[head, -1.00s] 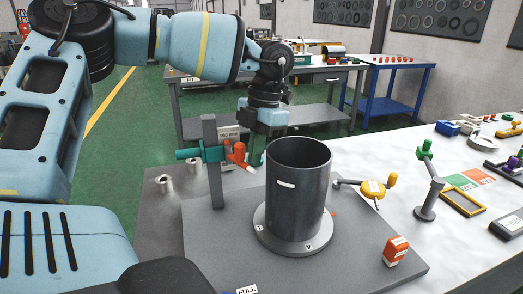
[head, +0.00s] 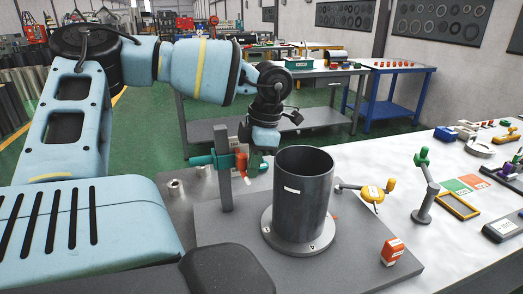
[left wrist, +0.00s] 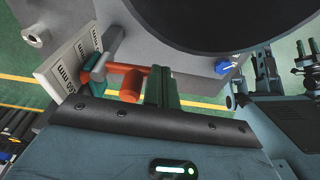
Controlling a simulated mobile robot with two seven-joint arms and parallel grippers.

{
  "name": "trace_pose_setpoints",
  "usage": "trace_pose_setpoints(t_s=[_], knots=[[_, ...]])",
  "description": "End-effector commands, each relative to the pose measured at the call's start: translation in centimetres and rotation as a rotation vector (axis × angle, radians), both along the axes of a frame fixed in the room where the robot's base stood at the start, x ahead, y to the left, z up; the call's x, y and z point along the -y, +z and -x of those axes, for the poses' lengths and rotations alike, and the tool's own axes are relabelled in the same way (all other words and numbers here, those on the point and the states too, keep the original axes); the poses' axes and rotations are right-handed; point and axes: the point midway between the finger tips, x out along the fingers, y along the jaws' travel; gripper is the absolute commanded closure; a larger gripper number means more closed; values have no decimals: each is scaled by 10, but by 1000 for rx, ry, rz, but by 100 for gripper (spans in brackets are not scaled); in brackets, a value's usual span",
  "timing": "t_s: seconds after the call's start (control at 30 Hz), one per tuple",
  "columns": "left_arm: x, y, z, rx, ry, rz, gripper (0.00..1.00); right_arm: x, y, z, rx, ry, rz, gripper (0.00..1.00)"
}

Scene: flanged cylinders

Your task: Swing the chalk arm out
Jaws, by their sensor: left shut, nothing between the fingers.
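The chalk arm has a teal bar (head: 201,161) carried on a grey post (head: 224,185), left of a dark upright cylinder (head: 303,190). Its orange holder (head: 241,163) is right of the post; it also shows in the left wrist view (left wrist: 131,83), beside a white label plate. My left gripper (head: 257,162) reaches down between the post and the cylinder. Its greenish fingers (left wrist: 161,88) are shut and empty, close beside the orange holder. I cannot tell whether they touch it. The fingertips are partly hidden in the head view. My right gripper is not in view.
The cylinder's flange (head: 298,238) stands on a grey plate. More small parts lie on the white table beyond.

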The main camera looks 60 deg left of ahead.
Motion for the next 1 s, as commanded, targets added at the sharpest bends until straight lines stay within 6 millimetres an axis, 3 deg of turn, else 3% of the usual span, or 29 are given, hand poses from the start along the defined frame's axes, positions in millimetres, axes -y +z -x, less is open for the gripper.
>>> trace_pose_setpoints(t_s=[0.77,1.0], knots=[[-1,-1,7,-3,-78,0,100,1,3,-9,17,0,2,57],[-2,25,13,6,-74,-3,100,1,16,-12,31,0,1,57]])
